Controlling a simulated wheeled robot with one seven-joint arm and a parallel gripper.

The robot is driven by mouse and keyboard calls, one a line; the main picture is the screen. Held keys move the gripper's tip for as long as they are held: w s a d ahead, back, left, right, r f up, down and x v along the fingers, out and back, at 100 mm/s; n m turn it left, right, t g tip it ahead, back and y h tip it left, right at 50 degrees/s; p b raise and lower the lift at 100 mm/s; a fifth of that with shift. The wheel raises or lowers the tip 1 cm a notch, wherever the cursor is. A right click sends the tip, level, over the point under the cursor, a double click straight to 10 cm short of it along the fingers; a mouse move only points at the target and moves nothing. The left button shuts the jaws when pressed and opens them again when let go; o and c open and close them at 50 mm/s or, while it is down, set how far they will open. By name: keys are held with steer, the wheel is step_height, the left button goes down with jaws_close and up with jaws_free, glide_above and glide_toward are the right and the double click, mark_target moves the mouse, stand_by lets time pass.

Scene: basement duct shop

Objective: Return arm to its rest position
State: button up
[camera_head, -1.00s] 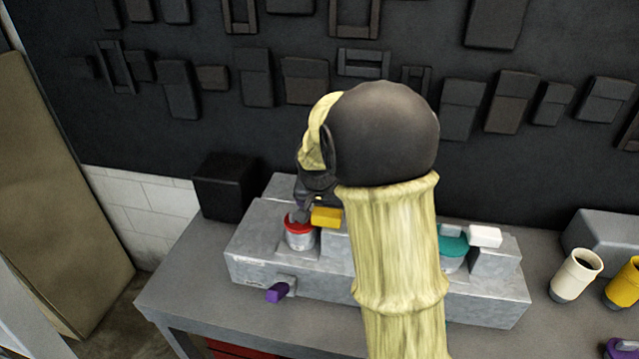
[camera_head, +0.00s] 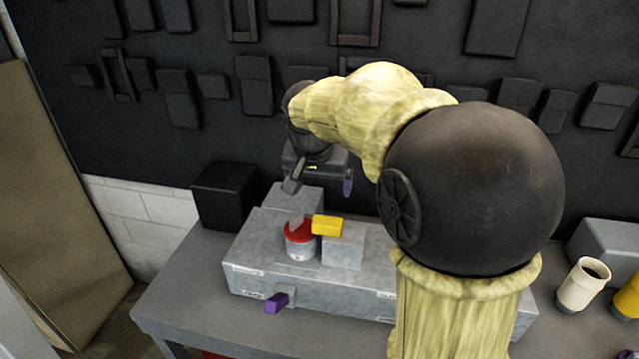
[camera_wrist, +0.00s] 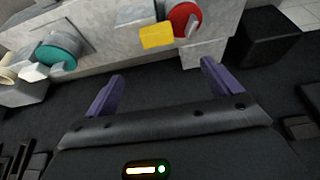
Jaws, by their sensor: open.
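My gripper (camera_head: 318,180) hangs above the grey metal fixture (camera_head: 262,250) on the bench, apart from it. In the wrist view my gripper (camera_wrist: 160,85) has its two purple fingers spread wide, with nothing between them. My arm, in yellowish sleeves with dark joints, fills the right middle of the head view and hides the right part of the fixture. The red-topped round part (camera_head: 299,240) and the yellow block (camera_head: 327,225) sit on the fixture below my gripper; the red part (camera_wrist: 184,18) and yellow block (camera_wrist: 156,36) also show in the wrist view.
A black box (camera_head: 225,195) stands on the bench (camera_head: 190,285) left of the fixture. A purple handle (camera_head: 276,302) sticks out in front. A cream cup (camera_head: 583,284) and a yellow cup (camera_head: 628,298) stand at the right. A teal-topped part (camera_wrist: 58,52) shows in the wrist view.

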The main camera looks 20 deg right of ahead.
steer(key=s+f+n+g+y, duration=0.1)
steer(key=s+f+n, duration=0.4)
steer(key=s+f, duration=1.2)
steer(key=shift+f+y, duration=0.25)
steer(key=shift+y, duration=0.25)
stand_by(1.2)
